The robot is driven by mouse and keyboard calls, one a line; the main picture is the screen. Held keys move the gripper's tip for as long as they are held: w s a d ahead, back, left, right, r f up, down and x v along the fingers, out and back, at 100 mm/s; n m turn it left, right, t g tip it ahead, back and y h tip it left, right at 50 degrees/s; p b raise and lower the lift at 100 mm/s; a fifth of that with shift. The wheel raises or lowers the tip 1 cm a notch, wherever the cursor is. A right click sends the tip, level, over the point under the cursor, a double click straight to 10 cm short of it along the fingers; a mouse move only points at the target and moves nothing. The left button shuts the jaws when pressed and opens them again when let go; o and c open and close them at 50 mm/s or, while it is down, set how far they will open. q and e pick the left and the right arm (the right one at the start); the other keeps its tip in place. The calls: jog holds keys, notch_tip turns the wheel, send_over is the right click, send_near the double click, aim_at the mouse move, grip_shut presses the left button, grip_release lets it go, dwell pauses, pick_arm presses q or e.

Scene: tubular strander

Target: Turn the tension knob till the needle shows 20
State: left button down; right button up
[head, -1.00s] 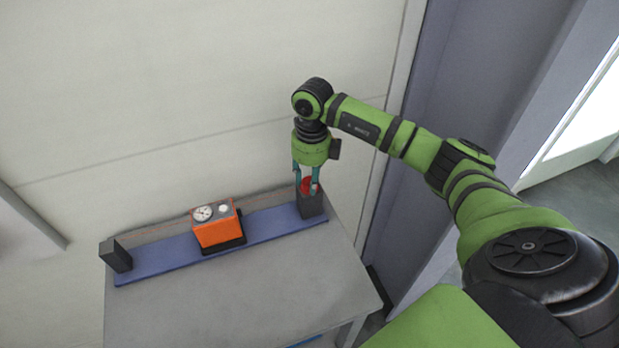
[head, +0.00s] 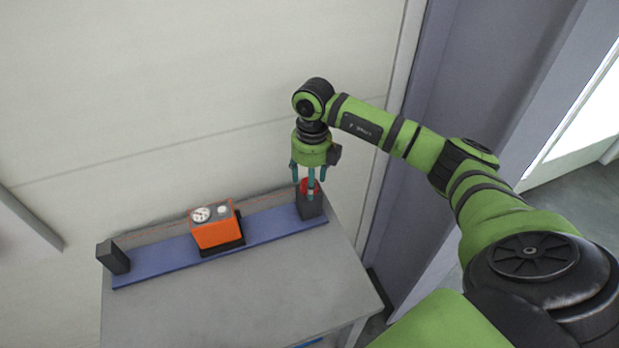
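A red knob (head: 305,184) sits on a dark block (head: 313,209) at the right end of a blue rail. My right gripper (head: 309,187) points down over it with teal fingers around the knob, one finger in front hiding part of it. I cannot tell whether the fingers press on the knob. An orange box (head: 216,233) stands mid-rail with a round white dial (head: 201,214) and a small pale knob (head: 223,210) on top. The needle and figures are too small to read. My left gripper is not in view.
The blue rail (head: 160,258) runs along the back of a grey table (head: 235,300), near the pale wall. Another dark block (head: 113,257) stands at its left end. A thin reddish line runs behind the orange box.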

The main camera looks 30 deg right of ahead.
notch_tip(320, 180, up, 12)
jog(key=shift+d, duration=0.25)
dwell(1.6)
